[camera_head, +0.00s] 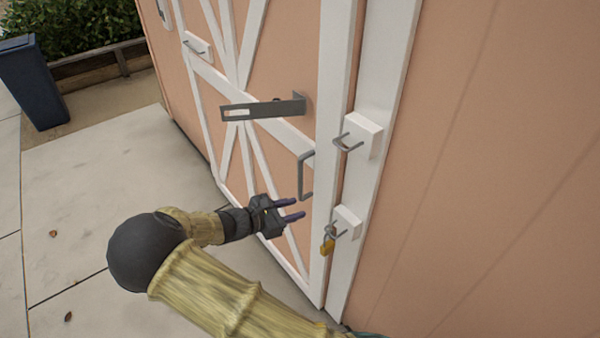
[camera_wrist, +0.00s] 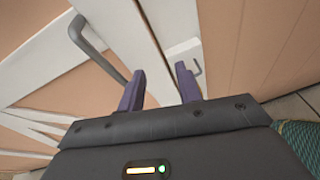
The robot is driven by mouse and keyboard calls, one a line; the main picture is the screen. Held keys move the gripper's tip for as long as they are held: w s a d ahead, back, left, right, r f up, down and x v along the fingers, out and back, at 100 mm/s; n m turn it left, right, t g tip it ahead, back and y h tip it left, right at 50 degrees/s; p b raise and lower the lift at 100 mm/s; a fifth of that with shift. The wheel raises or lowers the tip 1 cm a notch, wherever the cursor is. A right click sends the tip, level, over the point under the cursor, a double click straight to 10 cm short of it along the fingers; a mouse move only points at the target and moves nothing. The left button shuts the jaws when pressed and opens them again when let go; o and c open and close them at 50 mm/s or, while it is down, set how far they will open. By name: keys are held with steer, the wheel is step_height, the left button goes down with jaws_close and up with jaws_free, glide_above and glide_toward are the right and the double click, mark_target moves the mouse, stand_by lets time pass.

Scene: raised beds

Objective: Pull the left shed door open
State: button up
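The shed door (camera_head: 283,62) is peach with white trim and cross braces, and it looks shut against the white frame at its right. Its grey bar handle (camera_head: 303,176) stands upright near the door's right edge; it also shows at the upper left of the wrist view (camera_wrist: 93,48). My gripper (camera_head: 297,209) is open and empty, with its purple fingers just below and left of the handle's lower end. In the wrist view my gripper (camera_wrist: 159,88) has its fingers apart, with the handle outside them, to the left of the left finger.
A grey hasp bar (camera_head: 240,110) sticks out from the door above the handle. On the frame are an upper staple (camera_head: 347,143) and a lower staple from which a brass padlock (camera_head: 327,246) hangs. A dark bin (camera_head: 35,85) stands far left.

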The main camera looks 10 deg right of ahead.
steer(key=w+a+r+n+t, duration=0.1)
steer(key=w+a+n+t, duration=0.1)
steer(key=a+n+t, duration=0.3)
steer(key=a, duration=0.3)
steer(key=shift+w+a+r+t, duration=0.2)
steer(key=shift+a+t, duration=0.1)
steer(key=shift+a, duration=0.1)
steer(key=shift+d, duration=0.1)
steer(key=p+x, duration=0.3)
steer(key=x, duration=1.4)
steer(key=shift+d, duration=0.2)
steer(key=shift+r, duration=0.15)
jaws_close()
